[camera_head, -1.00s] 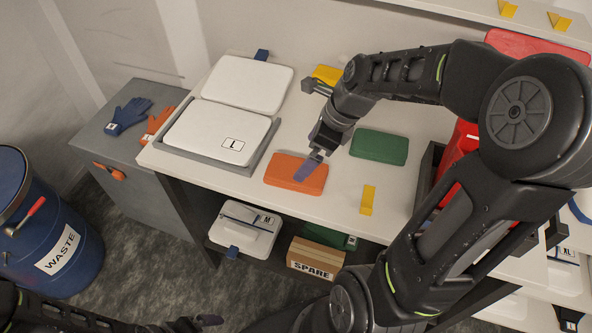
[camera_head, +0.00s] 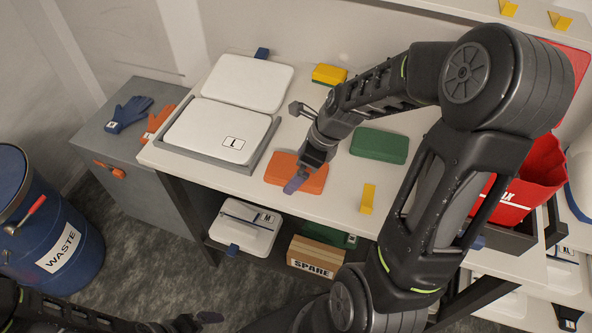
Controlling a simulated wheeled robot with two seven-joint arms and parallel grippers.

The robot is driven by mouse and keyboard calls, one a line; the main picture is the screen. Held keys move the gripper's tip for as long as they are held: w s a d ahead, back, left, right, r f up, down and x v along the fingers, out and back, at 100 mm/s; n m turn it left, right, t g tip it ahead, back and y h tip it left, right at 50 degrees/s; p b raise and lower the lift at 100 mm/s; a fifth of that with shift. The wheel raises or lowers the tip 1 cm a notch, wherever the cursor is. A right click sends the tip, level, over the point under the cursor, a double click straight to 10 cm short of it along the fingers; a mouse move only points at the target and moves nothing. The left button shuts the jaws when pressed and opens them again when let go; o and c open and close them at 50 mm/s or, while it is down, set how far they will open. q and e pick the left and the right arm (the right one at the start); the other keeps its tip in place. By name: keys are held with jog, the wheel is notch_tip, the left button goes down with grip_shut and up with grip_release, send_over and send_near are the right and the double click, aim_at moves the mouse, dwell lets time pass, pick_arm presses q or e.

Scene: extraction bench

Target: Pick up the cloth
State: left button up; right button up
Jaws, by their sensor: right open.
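A flat orange pad (camera_head: 283,166), which looks like a folded cloth, lies on the white bench top. A similar green pad (camera_head: 379,145) lies to its right, and a thicker yellow block (camera_head: 329,74) lies behind; I cannot tell which one the task calls the cloth. My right gripper (camera_head: 294,185) is open and points down over the orange pad, hiding part of it. Whether its fingertips touch the pad is unclear. My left gripper (camera_head: 200,320) is at the bottom edge, low and away from the bench; its jaws are too unclear to read.
A white L-marked lidded box (camera_head: 205,128) is left of the pad, and a small yellow bracket (camera_head: 367,198) is to the right. A red container (camera_head: 525,190) stands at the right. Blue gloves (camera_head: 128,115) lie on a grey cabinet (camera_head: 100,150) beside the bench.

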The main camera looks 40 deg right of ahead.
dwell(0.6)
jog(key=c, duration=1.4)
jog(key=shift+r, duration=0.1)
notch_tip(320, 180, up, 10)
dwell(0.5)
